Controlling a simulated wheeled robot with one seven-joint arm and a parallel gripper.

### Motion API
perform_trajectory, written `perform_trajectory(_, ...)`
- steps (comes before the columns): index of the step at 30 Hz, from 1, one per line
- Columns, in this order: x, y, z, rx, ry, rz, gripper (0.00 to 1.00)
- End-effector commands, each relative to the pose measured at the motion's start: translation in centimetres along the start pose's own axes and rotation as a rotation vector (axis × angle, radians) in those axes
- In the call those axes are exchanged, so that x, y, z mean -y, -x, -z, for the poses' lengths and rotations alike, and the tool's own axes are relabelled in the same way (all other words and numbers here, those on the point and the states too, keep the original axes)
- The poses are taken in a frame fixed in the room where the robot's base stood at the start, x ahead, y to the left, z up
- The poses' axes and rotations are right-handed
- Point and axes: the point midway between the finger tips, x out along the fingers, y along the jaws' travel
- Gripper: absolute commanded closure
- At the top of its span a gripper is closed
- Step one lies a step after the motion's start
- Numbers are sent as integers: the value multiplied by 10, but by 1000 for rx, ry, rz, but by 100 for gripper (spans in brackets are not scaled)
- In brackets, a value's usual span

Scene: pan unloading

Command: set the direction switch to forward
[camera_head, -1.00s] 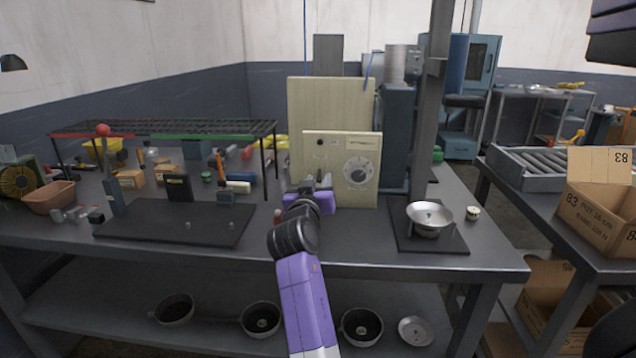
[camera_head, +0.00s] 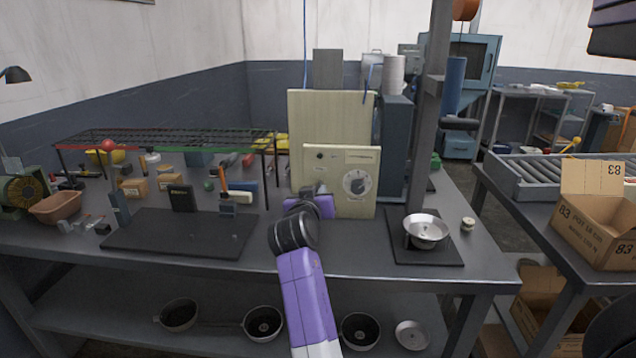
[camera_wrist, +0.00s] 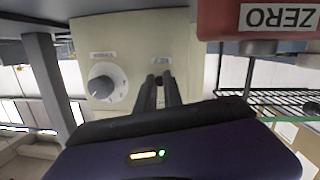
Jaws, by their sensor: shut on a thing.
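The cream control box (camera_head: 338,205) stands on the bench with a dial (camera_head: 357,182), a small dark knob (camera_head: 320,155) and a label on its front. My gripper (camera_head: 320,189) is at the lower left of this front. In the wrist view the gripper (camera_wrist: 160,80) has its dark fingers close together against the box face (camera_wrist: 130,50), beside the dial (camera_wrist: 106,84) and just below a small label. They are shut on a small part there, taken as the direction switch. The fingers mostly hide it, so its setting cannot be read.
A red block marked ZERO (camera_wrist: 262,22) is close to the camera in the wrist view, beside the fingers. A wire rack (camera_head: 165,143) stands on the left of the bench. A metal bowl (camera_head: 427,229) is on a dark plate to the right.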

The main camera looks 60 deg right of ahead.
Motion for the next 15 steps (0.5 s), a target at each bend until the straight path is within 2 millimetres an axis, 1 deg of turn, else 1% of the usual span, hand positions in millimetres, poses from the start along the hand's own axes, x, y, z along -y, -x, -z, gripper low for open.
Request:
perform_trajectory(1, -3, 2, 12, 32, 4, 4, 100)
perform_trajectory(15, -6, 4, 28, 354, 33, 61, 100)
